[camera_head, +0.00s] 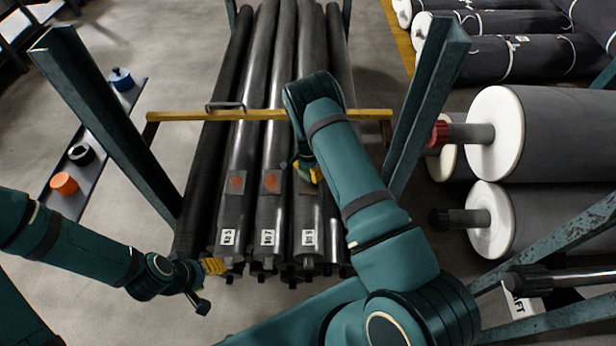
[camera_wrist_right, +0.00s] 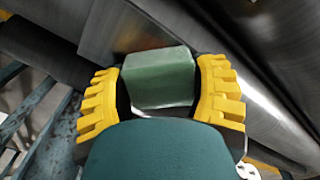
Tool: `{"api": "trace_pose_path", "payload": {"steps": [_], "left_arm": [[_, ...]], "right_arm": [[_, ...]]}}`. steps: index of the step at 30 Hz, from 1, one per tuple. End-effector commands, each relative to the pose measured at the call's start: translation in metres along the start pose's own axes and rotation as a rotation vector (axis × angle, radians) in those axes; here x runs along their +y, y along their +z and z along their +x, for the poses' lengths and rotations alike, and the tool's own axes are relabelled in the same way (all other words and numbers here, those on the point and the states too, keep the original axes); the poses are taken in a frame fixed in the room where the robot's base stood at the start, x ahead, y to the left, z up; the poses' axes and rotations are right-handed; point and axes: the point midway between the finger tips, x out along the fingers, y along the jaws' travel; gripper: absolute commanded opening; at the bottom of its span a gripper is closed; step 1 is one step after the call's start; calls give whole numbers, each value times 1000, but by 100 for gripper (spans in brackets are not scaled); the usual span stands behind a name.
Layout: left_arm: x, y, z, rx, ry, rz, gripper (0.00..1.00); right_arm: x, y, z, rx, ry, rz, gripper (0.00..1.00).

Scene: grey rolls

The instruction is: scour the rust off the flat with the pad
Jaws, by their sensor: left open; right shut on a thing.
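My right gripper (camera_head: 305,172) is shut on the green pad (camera_wrist_right: 160,82), a block that shows between the yellow fingers in the right wrist view. In the head view the gripper is over the right one of three labelled dark rolls, and the arm hides the pad and part of that roll. An orange-brown rust patch (camera_head: 236,184) marks the flat on the left labelled roll. A second rust patch (camera_head: 271,181) marks the flat on the middle one. Any rust on the right flat is hidden. My left gripper (camera_head: 208,284) is open and empty beside the rolls' near ends.
A yellow bar (camera_head: 262,115) with a dark handle crosses the rolls. Teal posts (camera_head: 110,125) stand on both sides of the rack. A narrow shelf (camera_head: 110,125) at left holds blue, black and orange items. Large white-ended rolls (camera_head: 500,132) lie at right.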

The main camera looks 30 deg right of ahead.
Motion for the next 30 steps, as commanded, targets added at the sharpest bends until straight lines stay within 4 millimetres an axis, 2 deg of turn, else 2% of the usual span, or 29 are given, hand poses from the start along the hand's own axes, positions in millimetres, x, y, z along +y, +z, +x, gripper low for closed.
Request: {"api": "trace_pose_path", "payload": {"steps": [4,17,30], "left_arm": [[0,0,0,0,0,0,47],[0,0,-1,0,0,0,47],[7,-2,-18,0,0,0,47]], "right_arm": [[-7,-7,-1,0,-1,0,34],[-9,-9,-2,0,0,0,34],[-9,-9,-38,0,-1,0,34]]}}
